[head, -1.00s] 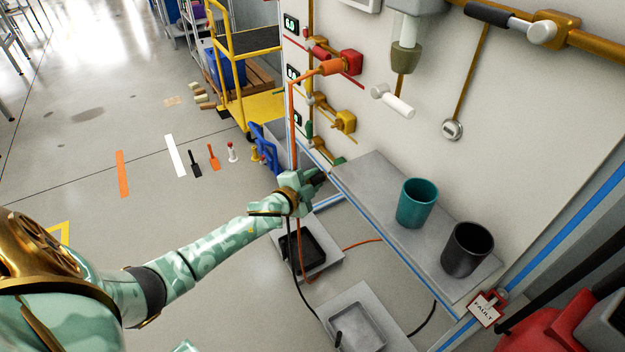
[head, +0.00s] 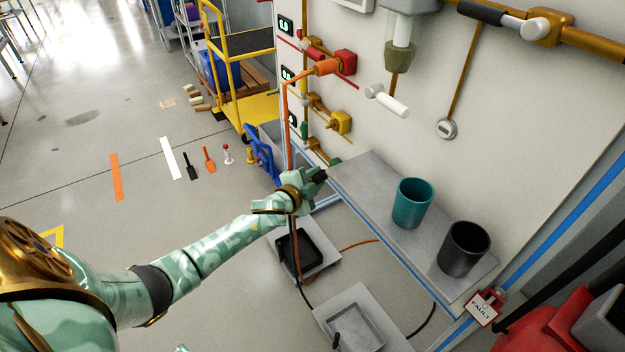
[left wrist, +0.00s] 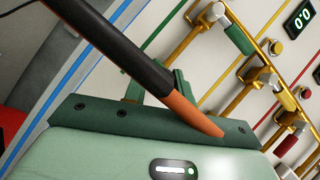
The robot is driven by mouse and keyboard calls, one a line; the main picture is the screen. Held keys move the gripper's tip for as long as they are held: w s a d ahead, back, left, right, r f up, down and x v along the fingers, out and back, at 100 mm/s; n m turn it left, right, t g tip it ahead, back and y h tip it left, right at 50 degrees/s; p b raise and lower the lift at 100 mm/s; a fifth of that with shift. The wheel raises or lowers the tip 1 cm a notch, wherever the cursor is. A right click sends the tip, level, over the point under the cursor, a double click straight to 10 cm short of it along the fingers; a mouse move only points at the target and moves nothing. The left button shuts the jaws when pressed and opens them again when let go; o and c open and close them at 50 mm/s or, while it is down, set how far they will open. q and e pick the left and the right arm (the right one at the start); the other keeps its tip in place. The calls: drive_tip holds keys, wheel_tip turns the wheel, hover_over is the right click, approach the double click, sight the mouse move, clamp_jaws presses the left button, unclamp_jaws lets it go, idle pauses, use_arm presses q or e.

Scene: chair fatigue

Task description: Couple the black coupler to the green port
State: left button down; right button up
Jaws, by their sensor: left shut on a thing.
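My left gripper (head: 316,177) is shut on the black coupler (head: 319,174), of which only a short dark end shows past the fingers. It is beside the left end of the grey shelf, low in front of the panel. The green port (head: 335,161) is a small green fitting on the lowest brass pipe, just above and right of the coupler; I cannot tell whether they touch. In the left wrist view, a green fitting (left wrist: 238,38) shows on a brass pipe, and a black-and-orange hose (left wrist: 125,55) crosses in front of my green fingers. My right gripper is out of view.
An orange hose (head: 287,125) hangs from the orange coupler (head: 327,67) close past my left wrist. The shelf (head: 365,180) holds a teal cup (head: 412,205) and a dark cup (head: 464,249). A blue folded frame (head: 262,152) stands left of the gripper. Grey trays lie below.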

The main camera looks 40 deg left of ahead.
use_arm(q)
drive_tip(key=shift+w+d, duration=0.15)
drive_tip(key=shift+w, duration=0.3)
drive_tip(key=c, duration=1.1)
unclamp_jaws()
drive_tip(key=shift+o, duration=0.2)
drive_tip(key=p+v, duration=0.6)
drive_tip(key=v, duration=1)
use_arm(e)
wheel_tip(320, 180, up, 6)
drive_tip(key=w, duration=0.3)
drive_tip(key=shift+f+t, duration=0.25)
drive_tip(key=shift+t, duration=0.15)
use_arm(q)
drive_tip(key=shift+s, duration=0.15)
